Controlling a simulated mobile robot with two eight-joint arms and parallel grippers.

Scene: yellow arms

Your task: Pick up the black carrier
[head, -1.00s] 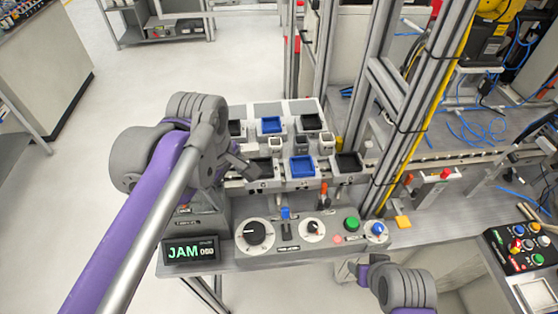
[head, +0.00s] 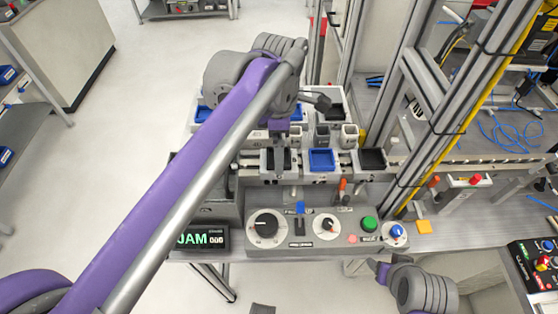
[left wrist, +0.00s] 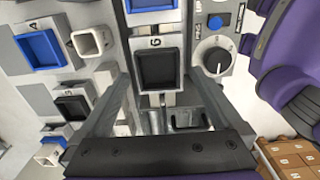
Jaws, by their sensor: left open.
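Several black carriers stand in the rack. Another black carrier (head: 372,160) is at the front right, and one (head: 331,112) is in the back row. My left gripper (head: 298,120) is open and empty above the rack's left part. In the left wrist view its fingers (left wrist: 158,95) lie either side of the view's middle, near the G tray. My right gripper (head: 380,271) is at the lower right, its jaws unclear.
Blue carriers (head: 321,159) sit between and behind the black ones. Small square cups (head: 349,135) stand between the rows. The control panel (head: 300,258) with dials and a JAM display (head: 200,237) is in front. Metal posts (head: 425,95) rise at the right.

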